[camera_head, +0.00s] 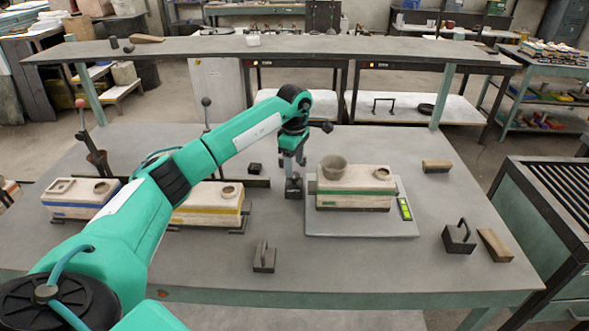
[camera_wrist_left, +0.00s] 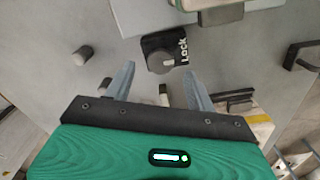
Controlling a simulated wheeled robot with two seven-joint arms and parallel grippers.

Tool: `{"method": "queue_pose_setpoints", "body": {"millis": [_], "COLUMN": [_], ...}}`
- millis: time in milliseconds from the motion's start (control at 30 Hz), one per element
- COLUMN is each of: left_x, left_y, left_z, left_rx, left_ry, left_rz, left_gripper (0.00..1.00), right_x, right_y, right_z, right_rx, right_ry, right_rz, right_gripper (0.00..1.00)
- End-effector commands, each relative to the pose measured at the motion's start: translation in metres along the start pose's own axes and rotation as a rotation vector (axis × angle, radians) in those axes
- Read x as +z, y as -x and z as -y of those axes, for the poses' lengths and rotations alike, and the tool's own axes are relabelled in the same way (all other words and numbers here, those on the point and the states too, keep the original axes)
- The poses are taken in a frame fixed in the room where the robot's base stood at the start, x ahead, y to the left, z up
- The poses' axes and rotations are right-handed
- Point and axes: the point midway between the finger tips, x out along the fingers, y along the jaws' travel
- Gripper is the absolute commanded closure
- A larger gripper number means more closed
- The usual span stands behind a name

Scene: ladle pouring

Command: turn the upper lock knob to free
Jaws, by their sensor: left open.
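The upper lock (camera_head: 293,187) is a small dark block at the left edge of the grey plate (camera_head: 360,229). In the left wrist view its black block carries a white "LOCK" label and a dark round knob (camera_wrist_left: 160,63). My left gripper (camera_head: 292,163) points down just above the block. In the left wrist view, the left gripper (camera_wrist_left: 160,76) has its fingers apart with the knob between and slightly beyond the tips, and no contact shows. Which way the knob is turned I cannot tell. My right gripper is not in view.
A green-striped mould (camera_head: 353,200) with a grey cup (camera_head: 333,167) stands on the plate, beside a yellow-green level (camera_head: 404,208). A yellow-striped mould (camera_head: 208,205) and a blue-striped mould (camera_head: 80,198) are left. A handled dark block (camera_head: 264,258) stands in front.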

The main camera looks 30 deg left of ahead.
Motion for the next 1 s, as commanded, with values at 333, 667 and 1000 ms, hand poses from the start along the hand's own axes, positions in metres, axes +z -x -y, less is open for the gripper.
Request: {"method": "queue_pose_setpoints", "body": {"millis": [333, 667, 1000], "left_x": [0.0, 0.0, 0.0], "left_y": [-0.033, -0.034, -0.034], "left_z": [0.0, 0.0, 0.0], "left_rx": [0.001, 0.001, 0.001], "left_ry": [0.0, 0.0, 0.006], "left_rz": [0.0, 0.0, 0.0], "left_gripper": [0.44, 0.58, 0.89], "right_x": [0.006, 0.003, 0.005], "right_y": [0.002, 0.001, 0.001], "right_z": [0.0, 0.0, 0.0], "right_rx": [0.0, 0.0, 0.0], "right_ry": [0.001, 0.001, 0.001], "right_rz": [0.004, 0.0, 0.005], "right_gripper": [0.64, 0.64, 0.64]}}
